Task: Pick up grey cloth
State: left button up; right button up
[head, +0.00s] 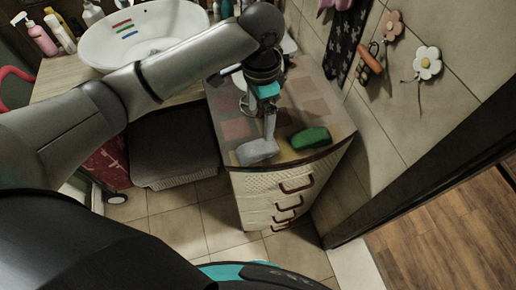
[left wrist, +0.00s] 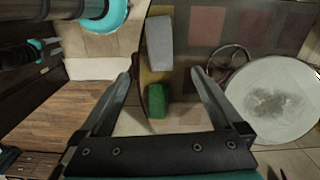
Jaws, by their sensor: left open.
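The grey cloth (head: 257,151) is a folded block lying on the front left of the cabinet top. It also shows in the left wrist view (left wrist: 160,43), at the top centre. My left gripper (head: 268,130) is open and empty, above the cabinet top close to the cloth. In the left wrist view its two fingers (left wrist: 161,75) are spread, with the grey cloth beyond their tips. Part of my right gripper (left wrist: 50,46) seems to show at the upper left of the wrist view, too small to tell its state.
A green cloth (head: 310,138) lies right of the grey one, at the cabinet's front edge. The drawer cabinet (head: 275,200) has protruding handles. A white basin (head: 160,20) stands on the counter at the back left. A tiled wall (head: 395,120) is at the right.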

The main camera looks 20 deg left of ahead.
pick_arm(q)
send_over(258, 147)
jog(key=f, duration=0.7)
jog(key=shift+w+d, duration=0.1)
jog(key=shift+d, duration=0.1)
jog(key=shift+f, duration=0.5)
jog(key=f, duration=0.5)
jog(key=shift+a+b, duration=0.25)
jog(key=shift+b, duration=0.1)
jog(key=c, duration=1.4)
notch_tip(258, 147, up, 20)
jog(key=p, duration=0.1)
jog(key=shift+p, duration=0.4)
